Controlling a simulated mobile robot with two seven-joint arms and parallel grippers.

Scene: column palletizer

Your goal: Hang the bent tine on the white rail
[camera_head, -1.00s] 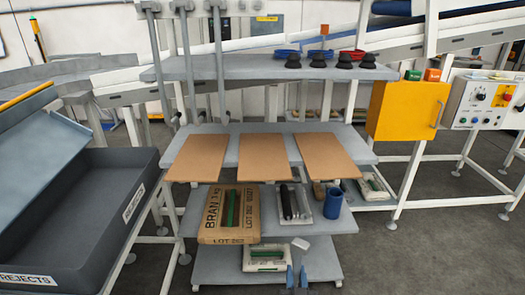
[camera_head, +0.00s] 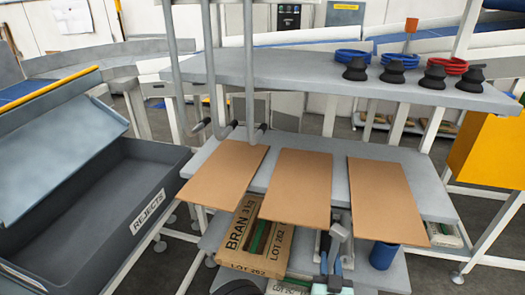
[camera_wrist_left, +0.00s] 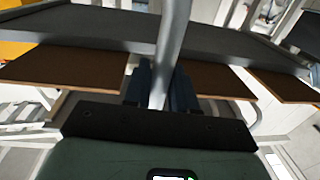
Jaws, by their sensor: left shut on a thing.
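My left gripper (camera_head: 333,264) is low at the front of the shelves in the head view, below the brown boards. It is shut on a grey bar, which I take for the bent tine (camera_head: 338,232); it is seen nearly end-on, so its shape is unclear. In the left wrist view the bar (camera_wrist_left: 172,35) rises from between the dark fingers (camera_wrist_left: 160,88) past the top edge. Three grey rods with hooked lower ends (camera_head: 211,70) hang at the upper left; their tops are cut off. I cannot make out the white rail. My right gripper is not in view.
Three brown boards (camera_head: 298,187) overhang the middle shelf (camera_head: 318,150). The upper shelf (camera_head: 300,72) bears black knobs (camera_head: 432,78) and blue and red rings. A BRAN sack (camera_head: 245,240) and blue cup (camera_head: 383,256) sit below. A dark REJECTS bin (camera_head: 90,215) stands left.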

